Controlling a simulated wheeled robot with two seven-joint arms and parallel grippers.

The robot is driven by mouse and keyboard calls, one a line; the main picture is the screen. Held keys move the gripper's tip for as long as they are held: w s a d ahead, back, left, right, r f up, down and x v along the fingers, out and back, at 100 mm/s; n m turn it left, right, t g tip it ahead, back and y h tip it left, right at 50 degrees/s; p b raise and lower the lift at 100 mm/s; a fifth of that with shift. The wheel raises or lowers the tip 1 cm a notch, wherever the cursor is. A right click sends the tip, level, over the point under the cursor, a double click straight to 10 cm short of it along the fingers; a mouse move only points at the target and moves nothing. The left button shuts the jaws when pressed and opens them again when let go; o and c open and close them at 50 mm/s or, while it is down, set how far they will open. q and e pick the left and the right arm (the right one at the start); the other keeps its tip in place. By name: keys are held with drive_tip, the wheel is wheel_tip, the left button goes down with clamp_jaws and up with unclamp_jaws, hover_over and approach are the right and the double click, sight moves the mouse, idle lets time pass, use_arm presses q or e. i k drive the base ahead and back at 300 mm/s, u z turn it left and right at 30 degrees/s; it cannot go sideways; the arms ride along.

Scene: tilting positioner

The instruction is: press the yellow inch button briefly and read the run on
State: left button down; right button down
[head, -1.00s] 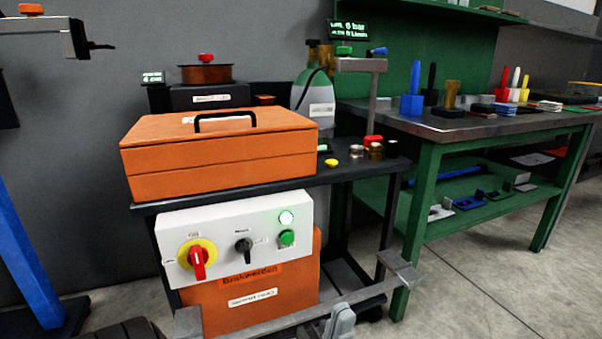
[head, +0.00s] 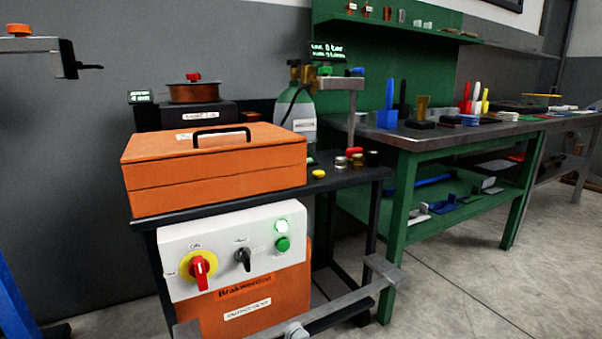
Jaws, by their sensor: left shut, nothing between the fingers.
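A small yellow button (head: 318,173) sits on the dark trolley top, just right of the orange box. My left gripper (head: 297,331) shows only as a small light grey part at the bottom edge, below the button and well apart from it. It is shut and empty; its fingertips are hard to make out. My right gripper is not in view. A small lit display (head: 141,97) stands behind the box and a larger one (head: 328,50) at upper right; their text is too small to read surely.
Below is a white panel (head: 213,233) with a red rotary switch, black selector and green button. A grey bar (head: 385,271) runs along the front. A green workbench (head: 405,195) stands right; floor there is clear.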

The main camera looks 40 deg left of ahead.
sight(319, 174)
drive_tip(key=u, duration=1.5)
